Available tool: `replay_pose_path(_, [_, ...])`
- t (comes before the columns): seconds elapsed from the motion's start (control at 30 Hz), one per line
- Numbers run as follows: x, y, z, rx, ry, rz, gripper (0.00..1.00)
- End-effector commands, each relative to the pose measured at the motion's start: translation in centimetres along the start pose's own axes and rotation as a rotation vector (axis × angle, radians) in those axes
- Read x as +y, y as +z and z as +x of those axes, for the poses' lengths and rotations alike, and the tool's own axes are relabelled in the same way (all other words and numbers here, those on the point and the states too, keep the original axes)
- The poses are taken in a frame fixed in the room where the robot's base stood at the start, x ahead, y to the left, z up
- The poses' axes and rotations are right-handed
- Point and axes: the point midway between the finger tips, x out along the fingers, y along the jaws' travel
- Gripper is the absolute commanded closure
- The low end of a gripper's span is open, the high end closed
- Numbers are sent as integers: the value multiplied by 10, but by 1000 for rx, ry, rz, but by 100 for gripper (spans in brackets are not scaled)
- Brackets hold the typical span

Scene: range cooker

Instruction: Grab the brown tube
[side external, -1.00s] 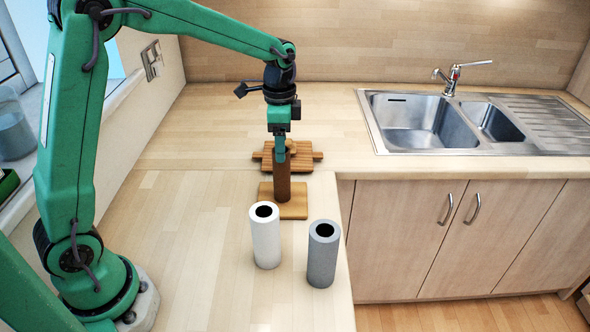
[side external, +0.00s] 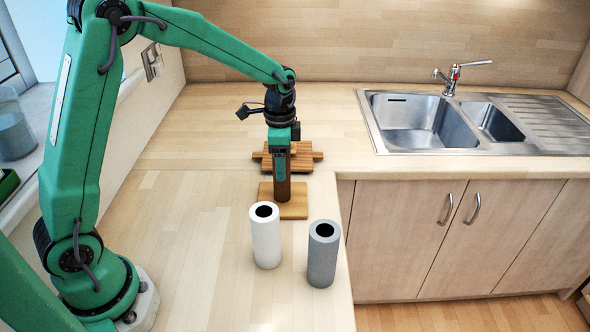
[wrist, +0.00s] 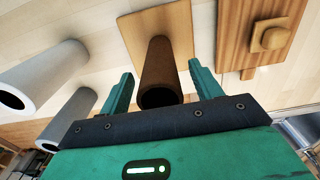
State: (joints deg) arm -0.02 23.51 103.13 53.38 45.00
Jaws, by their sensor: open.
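The brown tube (side external: 284,192) stands upright on a small wooden board (side external: 296,208) in the side view. My gripper (side external: 281,172) points down over it, and its fingers reach beside the tube's upper part, hiding the top. In the wrist view the brown tube (wrist: 163,75) lies between the two green fingers of my open gripper (wrist: 161,84). Gaps show between the tube and the fingers there, so I see no grip on it.
A white tube (side external: 265,236) and a grey tube (side external: 322,256) stand upright in front, near the counter edge. Behind is another wooden board (side external: 314,157) with a knob-like piece, seen in the wrist view (wrist: 271,39). A sink (side external: 413,122) is at right. The counter's left is clear.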

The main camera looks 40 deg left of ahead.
Motion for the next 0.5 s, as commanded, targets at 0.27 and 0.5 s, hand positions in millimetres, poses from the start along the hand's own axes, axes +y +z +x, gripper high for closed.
replay_pose_path(0.27, [0,0,0,0,0,0,67])
replay_pose_path(0.5, [0,0,0,0,0,0,83])
